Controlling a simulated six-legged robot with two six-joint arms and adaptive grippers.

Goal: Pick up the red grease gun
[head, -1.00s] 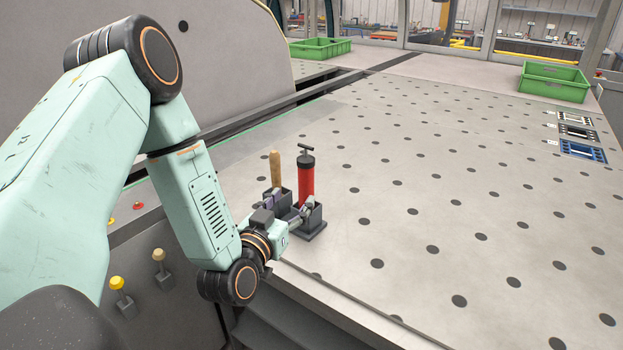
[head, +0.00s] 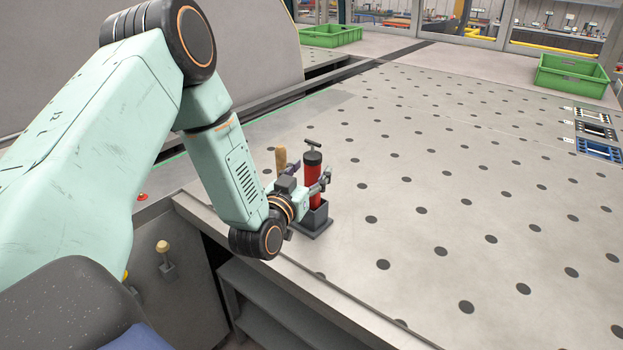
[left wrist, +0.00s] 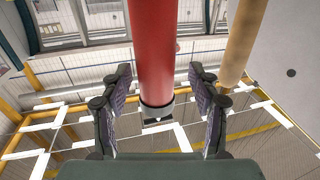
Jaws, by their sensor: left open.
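The red grease gun (head: 313,171), with a black cap and T-handle on top, stands upright in a dark grey holder (head: 314,222) near the table's front edge. My left gripper (head: 312,178) is at its upper body, above the holder, with one finger showing on its right. In the left wrist view the gun's red barrel (left wrist: 154,50) runs between the two spread fingers of the gripper (left wrist: 155,108). Gaps show on both sides, and the fingers do not appear to touch it. My right gripper is not in view.
A wooden handle (head: 281,159) stands just left of the gun, close to my gripper; it also shows in the left wrist view (left wrist: 243,40). Green crates (head: 571,76) (head: 331,36) stand farther back.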

